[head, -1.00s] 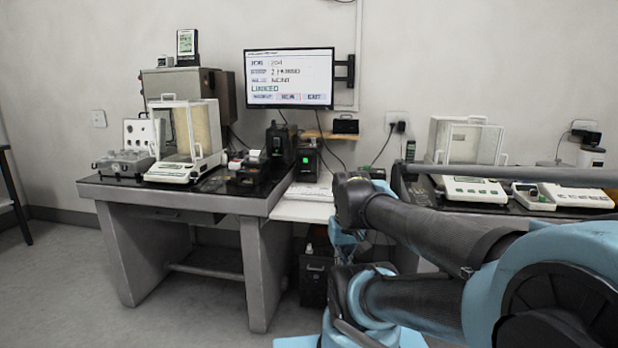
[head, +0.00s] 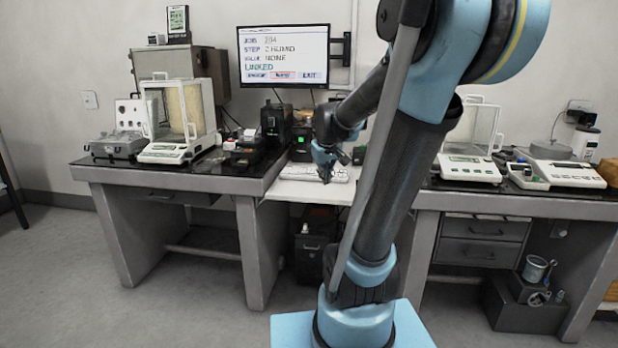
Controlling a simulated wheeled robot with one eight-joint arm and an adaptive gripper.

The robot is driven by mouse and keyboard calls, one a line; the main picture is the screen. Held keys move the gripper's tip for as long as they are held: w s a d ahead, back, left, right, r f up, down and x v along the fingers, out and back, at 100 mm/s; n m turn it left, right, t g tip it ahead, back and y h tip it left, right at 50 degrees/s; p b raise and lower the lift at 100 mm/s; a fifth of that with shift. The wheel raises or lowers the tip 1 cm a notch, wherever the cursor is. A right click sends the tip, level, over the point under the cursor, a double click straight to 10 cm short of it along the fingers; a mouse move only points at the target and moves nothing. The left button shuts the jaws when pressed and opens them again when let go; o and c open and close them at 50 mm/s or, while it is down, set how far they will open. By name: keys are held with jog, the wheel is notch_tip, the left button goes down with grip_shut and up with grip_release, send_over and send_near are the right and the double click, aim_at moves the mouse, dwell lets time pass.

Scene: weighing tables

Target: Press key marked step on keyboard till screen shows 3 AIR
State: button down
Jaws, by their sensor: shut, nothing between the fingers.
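The wall screen (head: 283,57) shows JOB 204, a STEP line that appears to read 2 HUMID, VALUE NONE and LINKED. A row of buttons runs along its bottom, the middle one outlined in orange. The white keyboard (head: 298,171) lies on a pale shelf between the two tables. My gripper (head: 325,177) is shut and empty, pointing down at the right part of the keyboard. I cannot tell whether its tip touches a key. The key marked step is too small to make out, and my arm and gripper hide the keyboard's right end.
The left table (head: 190,184) holds a glass-cased balance (head: 182,120) and small devices. Black boxes (head: 277,124) stand behind the keyboard. The right table (head: 520,205) carries another cased balance (head: 470,160) and more instruments. Open floor lies at front left.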

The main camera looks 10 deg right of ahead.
jog(key=w+r+n+t, duration=0.2)
jog(key=w, duration=1.4)
jog(key=n+t, duration=0.2)
send_over(307, 173)
jog(key=shift+s+f, duration=0.2)
jog(key=shift+f, duration=0.25)
jog(key=shift+f, duration=4.4)
jog(key=shift+f, duration=0.2)
jog(key=shift+s+f, duration=0.1)
jog(key=shift+f, duration=0.05)
